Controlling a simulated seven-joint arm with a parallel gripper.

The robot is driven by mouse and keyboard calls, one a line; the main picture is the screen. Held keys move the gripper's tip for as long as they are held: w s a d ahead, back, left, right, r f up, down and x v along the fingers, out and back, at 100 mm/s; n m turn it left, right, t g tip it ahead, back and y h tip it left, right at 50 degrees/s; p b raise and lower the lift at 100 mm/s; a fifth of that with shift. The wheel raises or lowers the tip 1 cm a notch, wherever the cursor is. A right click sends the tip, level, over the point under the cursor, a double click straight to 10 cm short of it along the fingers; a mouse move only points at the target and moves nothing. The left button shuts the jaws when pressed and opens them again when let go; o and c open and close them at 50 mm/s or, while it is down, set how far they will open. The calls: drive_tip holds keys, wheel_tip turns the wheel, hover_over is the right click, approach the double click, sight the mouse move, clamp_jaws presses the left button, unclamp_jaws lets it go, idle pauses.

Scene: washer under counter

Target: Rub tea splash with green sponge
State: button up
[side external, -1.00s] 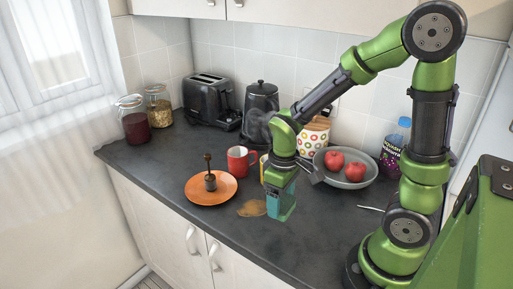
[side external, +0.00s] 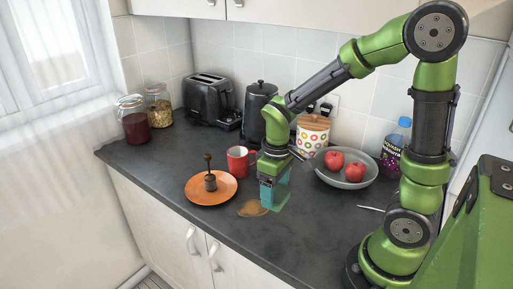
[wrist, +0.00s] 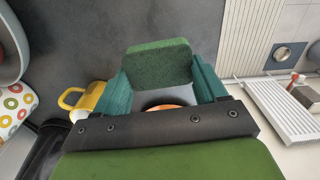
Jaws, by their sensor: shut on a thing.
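The tea splash (side external: 252,208) is a brown patch on the dark counter, just right of the orange plate. My gripper (side external: 272,196) is at the right edge of the splash in the side view, pointing down. In the wrist view its teal fingers (wrist: 164,88) are shut on the green sponge (wrist: 158,62), which sits between them. In the side view the sponge (side external: 279,201) is low, close to the counter; I cannot tell whether it touches. The splash is not visible in the wrist view.
A yellow mug (wrist: 88,98) is beside the gripper. A grey bowl of apples (side external: 345,182) is to the right.

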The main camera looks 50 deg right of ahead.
sight(267, 212)
drive_tip(key=w+f, duration=0.1)
drive_tip(key=w, duration=1)
drive_tip(key=shift+w+a+f, duration=0.1)
drive_tip(key=shift+a+f, duration=0.05)
drive_tip(key=shift+f, duration=1.75)
drive_tip(key=shift+w+a+f, duration=0.1)
drive_tip(key=shift+a+f, duration=0.05)
drive_tip(key=shift+f, duration=1.7)
drive_tip(key=shift+s+f, duration=0.25)
drive_tip(key=shift+s, duration=0.45)
drive_tip(key=shift+c, duration=0.4)
drive_tip(key=shift+s, duration=3.05)
drive_tip(key=shift+s+d, duration=0.15)
drive_tip(key=shift+d, duration=0.75)
drive_tip(key=shift+w+r, duration=0.2)
drive_tip(key=shift+w, duration=0.75)
drive_tip(key=shift+w+f, duration=0.15)
drive_tip(key=shift+w, duration=2.5)
drive_tip(key=shift+w+d, duration=0.3)
drive_tip(key=shift+d, duration=0.45)
drive_tip(key=shift+s, duration=3.85)
drive_tip(key=shift+r, duration=4.05)
